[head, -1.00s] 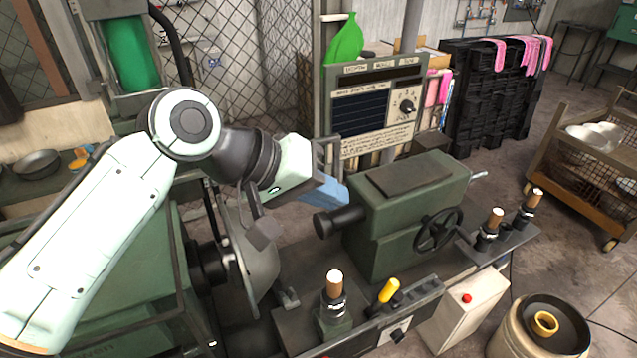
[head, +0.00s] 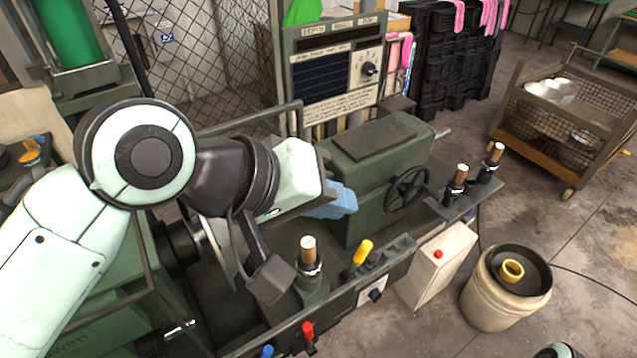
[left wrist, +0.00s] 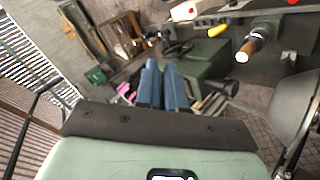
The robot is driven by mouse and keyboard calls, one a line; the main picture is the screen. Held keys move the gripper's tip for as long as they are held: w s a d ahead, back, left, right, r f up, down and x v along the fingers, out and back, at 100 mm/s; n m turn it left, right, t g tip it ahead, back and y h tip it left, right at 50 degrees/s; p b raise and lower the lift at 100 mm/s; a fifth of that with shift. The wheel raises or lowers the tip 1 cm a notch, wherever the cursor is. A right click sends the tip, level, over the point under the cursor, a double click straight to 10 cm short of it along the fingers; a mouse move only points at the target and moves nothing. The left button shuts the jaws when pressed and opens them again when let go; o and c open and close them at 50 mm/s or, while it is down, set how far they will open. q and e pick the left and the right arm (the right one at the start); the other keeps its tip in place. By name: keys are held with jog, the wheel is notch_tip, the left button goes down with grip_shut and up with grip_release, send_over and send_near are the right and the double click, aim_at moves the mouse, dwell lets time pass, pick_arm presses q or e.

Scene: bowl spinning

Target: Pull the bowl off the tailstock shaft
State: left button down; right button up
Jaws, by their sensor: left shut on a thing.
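My left gripper (head: 338,204) has blue fingers and is in front of the green tailstock (head: 375,165) in the head view. In the left wrist view its two fingers (left wrist: 163,88) are nearly together; what they hold cannot be made out. The dark tailstock shaft (left wrist: 226,88) shows beside the fingers in the wrist view, with no bowl visible on it; in the head view my gripper hides it. No bowl can be told at the gripper. The grey disc (head: 216,245) on the headstock side is partly behind my arm. My right gripper is not in view.
Metal bowls (head: 550,90) lie in a wheeled cart (head: 530,128) at the right. A control panel (head: 335,80) stands behind the tailstock. Wooden-topped posts, a yellow-handled lever (head: 362,252) and a handwheel (head: 408,190) line the front. A barrel (head: 507,290) stands on the floor.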

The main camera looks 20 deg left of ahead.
pick_arm(q)
jog(key=shift+s+d, duration=0.65)
jog(key=shift+d, duration=0.2)
jog(key=shift+s+d, duration=0.65)
jog(key=shift+d, duration=0.15)
